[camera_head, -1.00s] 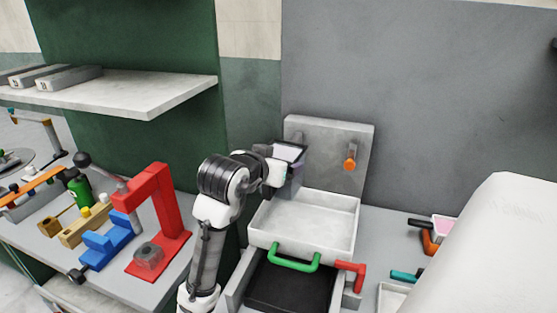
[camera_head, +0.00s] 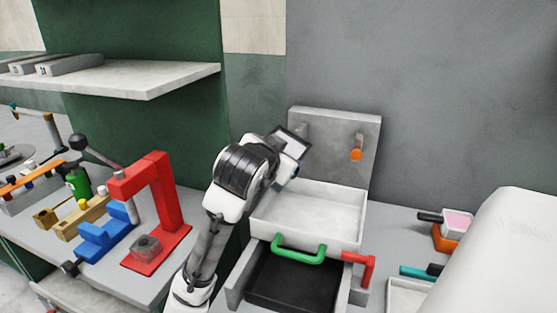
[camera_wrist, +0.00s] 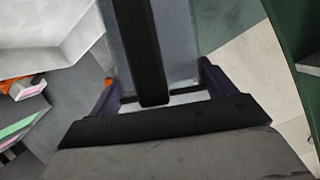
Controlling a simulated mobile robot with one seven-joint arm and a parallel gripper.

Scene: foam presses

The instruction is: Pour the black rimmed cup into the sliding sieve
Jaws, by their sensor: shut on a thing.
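My gripper (camera_head: 284,168) is shut on a grey, black-rimmed cup (camera_head: 293,146) above the back left of the sliding sieve. The cup is tilted, with its dark-edged mouth showing. In the wrist view, the cup (camera_wrist: 182,40) sits between the fingers (camera_wrist: 160,88), with a black strip running along it. The sliding sieve, a white square tray with a green handle (camera_head: 299,254), has its pale floor (camera_head: 318,211) in view and looks empty. Its back left corner is hidden by my arm. The cup's contents cannot be made out.
A grey back plate with an orange-tipped peg (camera_head: 356,154) stands behind the sieve. A black tray (camera_head: 290,283) lies below it, with a red handle (camera_head: 362,268) at right. A red press (camera_head: 150,205) stands left. A white bulky shape (camera_head: 500,255) fills the right.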

